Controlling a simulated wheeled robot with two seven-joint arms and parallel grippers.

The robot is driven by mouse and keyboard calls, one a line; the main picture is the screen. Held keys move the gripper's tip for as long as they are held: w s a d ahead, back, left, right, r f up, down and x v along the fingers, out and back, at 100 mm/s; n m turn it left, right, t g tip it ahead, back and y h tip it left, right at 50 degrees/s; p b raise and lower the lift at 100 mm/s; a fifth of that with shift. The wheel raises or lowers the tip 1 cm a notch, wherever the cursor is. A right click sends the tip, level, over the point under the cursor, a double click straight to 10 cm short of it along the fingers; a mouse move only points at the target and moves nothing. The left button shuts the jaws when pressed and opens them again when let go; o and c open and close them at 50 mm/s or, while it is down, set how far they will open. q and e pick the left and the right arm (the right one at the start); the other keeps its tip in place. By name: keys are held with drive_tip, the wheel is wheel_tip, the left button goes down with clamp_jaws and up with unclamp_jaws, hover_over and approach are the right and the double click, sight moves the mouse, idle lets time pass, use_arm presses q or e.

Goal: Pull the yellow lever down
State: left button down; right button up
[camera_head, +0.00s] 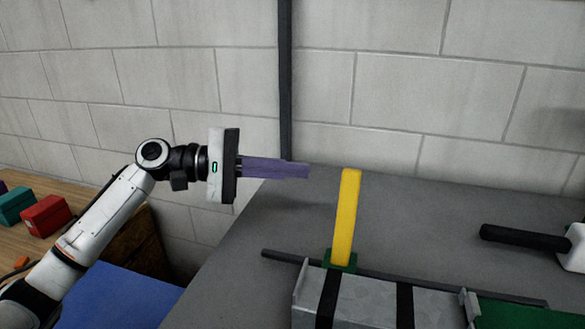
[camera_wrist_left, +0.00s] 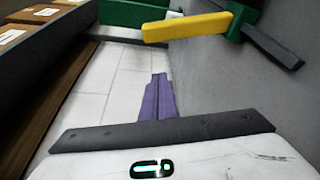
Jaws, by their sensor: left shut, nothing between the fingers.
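The yellow lever (camera_head: 346,218) stands nearly upright, tilted slightly right at its top, on a green base (camera_head: 340,260) at the back edge of a grey metal device on the table. My left gripper (camera_head: 308,170) is shut and empty, with its purple fingers pointing right, level with the lever's top and a short gap to its left. In the left wrist view, the purple fingers (camera_wrist_left: 159,75) are together and the yellow lever (camera_wrist_left: 188,27) lies beyond them, apart from them. My right gripper is not seen.
The grey metal device (camera_head: 375,303) has black straps and a dark rod along its back. A black-handled tool (camera_head: 525,238) lies at the right. Red (camera_head: 46,217) and teal (camera_head: 16,205) boxes sit on a wooden bench at left. The grey tabletop (camera_head: 240,265) left of the lever is clear.

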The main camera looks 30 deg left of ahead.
sight(345, 222)
use_arm(q)
drive_tip(key=d+p, duration=0.1)
drive_tip(key=d, duration=0.6)
drive_tip(key=shift+w+r, duration=0.25)
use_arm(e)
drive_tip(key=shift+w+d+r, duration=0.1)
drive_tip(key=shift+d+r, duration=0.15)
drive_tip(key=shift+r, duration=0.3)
use_arm(q)
drive_tip(key=shift+d, duration=0.15)
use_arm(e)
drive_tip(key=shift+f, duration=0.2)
